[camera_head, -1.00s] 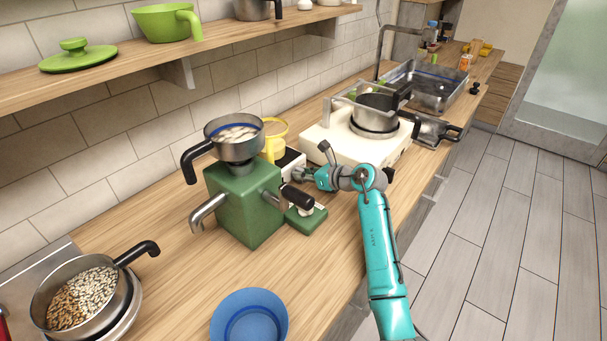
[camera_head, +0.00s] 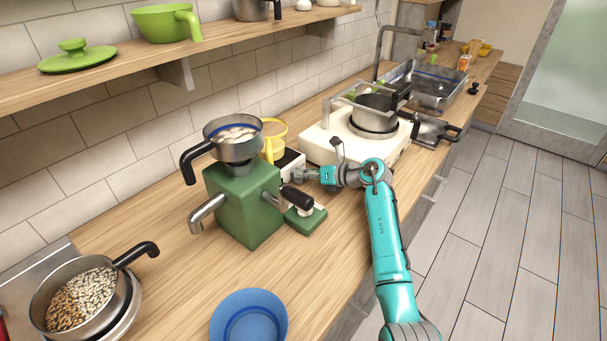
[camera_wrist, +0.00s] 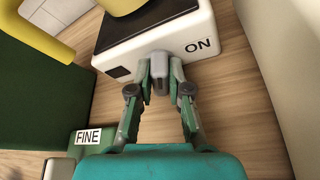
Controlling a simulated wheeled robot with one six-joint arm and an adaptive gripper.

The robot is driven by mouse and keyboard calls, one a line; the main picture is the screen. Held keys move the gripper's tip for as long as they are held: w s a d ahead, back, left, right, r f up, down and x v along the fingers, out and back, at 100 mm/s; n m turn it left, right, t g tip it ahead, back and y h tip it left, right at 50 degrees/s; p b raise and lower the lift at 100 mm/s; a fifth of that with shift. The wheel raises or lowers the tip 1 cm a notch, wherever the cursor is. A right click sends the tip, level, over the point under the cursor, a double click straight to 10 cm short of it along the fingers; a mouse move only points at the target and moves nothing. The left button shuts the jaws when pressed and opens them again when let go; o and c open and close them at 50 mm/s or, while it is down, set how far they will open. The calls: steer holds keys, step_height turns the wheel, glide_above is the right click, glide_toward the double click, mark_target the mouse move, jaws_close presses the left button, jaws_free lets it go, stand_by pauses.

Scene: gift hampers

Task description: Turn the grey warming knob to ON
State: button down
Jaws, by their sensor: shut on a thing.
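The grey warming knob (camera_wrist: 160,76) sits on the front face of a small white warmer (camera_wrist: 197,26) with a black top plate. My gripper (camera_wrist: 161,78) is shut on the knob, one finger on each side. The knob's tip points toward my gripper in the wrist view. An ON label (camera_wrist: 199,46) is to the right of the knob, and a small dark patch is to its left. In the head view, my gripper (camera_head: 304,175) reaches the warmer (camera_head: 291,162) from the right. The knob is too small to make out there.
A yellow mug (camera_head: 273,140) stands on the warmer. The green grinder (camera_head: 243,205) is close on the left, with a green block marked FINE (camera_wrist: 90,137) beside my gripper. A white stove (camera_head: 325,143) with a pot is behind. A blue bowl (camera_head: 250,318) is in front.

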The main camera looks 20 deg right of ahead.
steer(key=shift+m+y, duration=0.3)
steer(key=shift+m, duration=0.1)
steer(key=c, duration=1.1)
jaws_free()
steer(key=shift+d, duration=0.1)
steer(key=v, duration=1.2)
steer(key=shift+w, duration=0.1)
